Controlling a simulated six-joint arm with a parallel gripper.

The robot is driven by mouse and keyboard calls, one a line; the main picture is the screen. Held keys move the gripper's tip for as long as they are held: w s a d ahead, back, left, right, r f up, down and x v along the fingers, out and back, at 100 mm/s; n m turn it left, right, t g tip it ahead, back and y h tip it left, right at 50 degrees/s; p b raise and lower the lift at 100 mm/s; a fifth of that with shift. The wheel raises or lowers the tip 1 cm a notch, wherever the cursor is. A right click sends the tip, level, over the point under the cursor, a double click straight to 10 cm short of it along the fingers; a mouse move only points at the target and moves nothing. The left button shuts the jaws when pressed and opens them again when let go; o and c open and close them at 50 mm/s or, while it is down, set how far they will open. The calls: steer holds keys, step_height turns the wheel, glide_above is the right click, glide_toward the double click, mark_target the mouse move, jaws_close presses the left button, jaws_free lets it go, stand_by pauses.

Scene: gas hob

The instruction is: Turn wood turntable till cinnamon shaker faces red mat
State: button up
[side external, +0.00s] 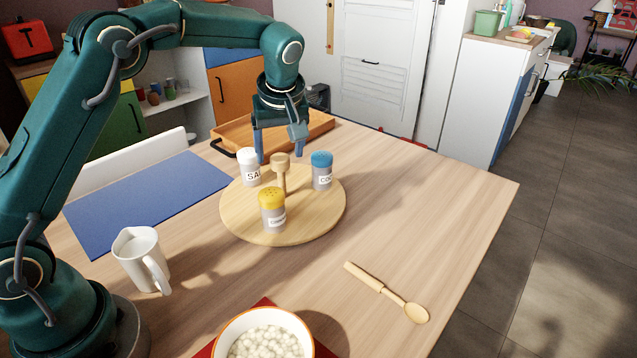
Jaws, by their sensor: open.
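The round wood turntable (240,217) lies flat on the table with a wooden knob (281,172) standing at its middle. A shaker with a yellow lid (272,210) stands on its near side, towards the red mat; its label is too small to read surely, but looks like cinnamon. A white-lidded shaker (249,168) marked "SA" stands at the back left, and a blue-lidded shaker (322,171) at the right. The red mat (264,303) is at the bottom edge, mostly hidden under a bowl. My gripper (278,150) is open, pointing down, above and behind the knob; contact is not visible.
A bowl of white pieces (265,337) stands on the red mat. A white jug (140,260) is left, a wooden spoon (387,292) right, a blue mat (145,203) back left. A wooden tray (317,127) lies behind my gripper.

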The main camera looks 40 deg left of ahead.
steer(key=shift+v, duration=2.05)
steer(key=s+d+r+m+t+h, duration=0.2)
steer(key=s+r+t, duration=0.1)
steer(key=s+r, duration=0.7)
steer(key=s+d+f+m+h, duration=0.2)
steer(key=s+d+f+m, duration=0.2)
steer(key=s+f+m, duration=0.5)
steer(key=s, duration=0.4)
steer(key=shift+d+m, duration=0.2)
steer(key=shift+m, duration=0.1)
steer(key=shift+o, duration=0.3)
